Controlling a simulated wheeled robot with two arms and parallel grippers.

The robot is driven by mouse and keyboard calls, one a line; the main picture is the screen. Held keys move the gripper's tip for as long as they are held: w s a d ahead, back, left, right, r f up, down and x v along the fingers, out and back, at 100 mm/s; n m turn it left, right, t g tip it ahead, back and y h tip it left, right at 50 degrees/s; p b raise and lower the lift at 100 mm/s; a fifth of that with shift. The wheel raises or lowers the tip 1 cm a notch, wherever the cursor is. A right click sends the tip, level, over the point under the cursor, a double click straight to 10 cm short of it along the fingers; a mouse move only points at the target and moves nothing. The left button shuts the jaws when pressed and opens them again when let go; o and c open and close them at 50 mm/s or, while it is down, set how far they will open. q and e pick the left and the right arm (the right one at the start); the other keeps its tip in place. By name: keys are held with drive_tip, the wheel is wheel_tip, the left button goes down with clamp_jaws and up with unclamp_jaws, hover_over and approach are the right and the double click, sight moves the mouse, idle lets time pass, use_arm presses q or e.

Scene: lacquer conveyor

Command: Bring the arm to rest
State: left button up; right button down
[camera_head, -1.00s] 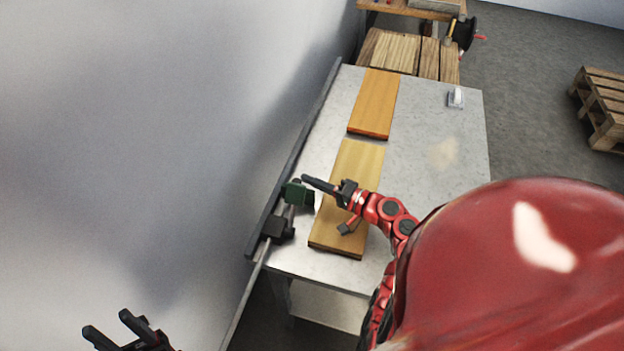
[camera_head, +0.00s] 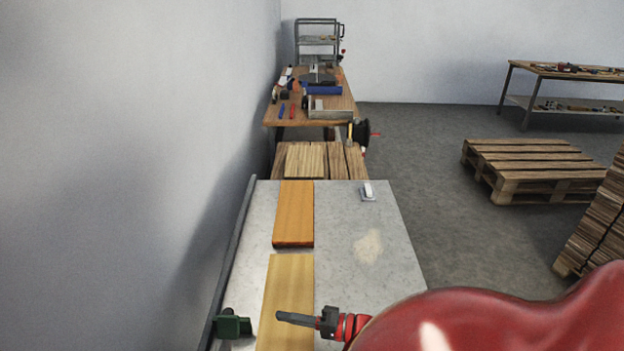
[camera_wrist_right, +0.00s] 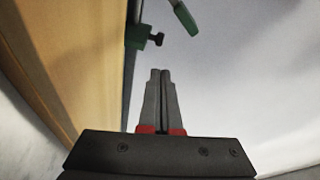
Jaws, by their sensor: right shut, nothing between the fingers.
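My right gripper (camera_head: 280,316) reaches in from the right over the pale wooden board (camera_head: 286,285) on the grey table. Its fingers are shut with nothing between them. In the right wrist view the two fingers (camera_wrist_right: 160,76) are pressed together and empty. A green clamp-like block (camera_head: 233,326) sits at the table's left edge, left of the fingertips and apart from them; it also shows in the wrist view (camera_wrist_right: 139,36). An orange-brown board (camera_head: 295,213) lies beyond the pale one. My left gripper is out of view.
The table (camera_head: 385,270) has free room right of the boards, with a small white object (camera_head: 367,190) near its far right. A dark rail (camera_head: 235,250) and wall bound the left. A workbench (camera_head: 338,110) stands behind; a pallet (camera_head: 535,170) lies right.

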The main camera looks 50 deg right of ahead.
drive_tip(key=v, duration=0.6)
drive_tip(key=shift+d+p, duration=0.1)
drive_tip(key=shift+p, duration=0.2)
drive_tip(key=shift+r, duration=0.1)
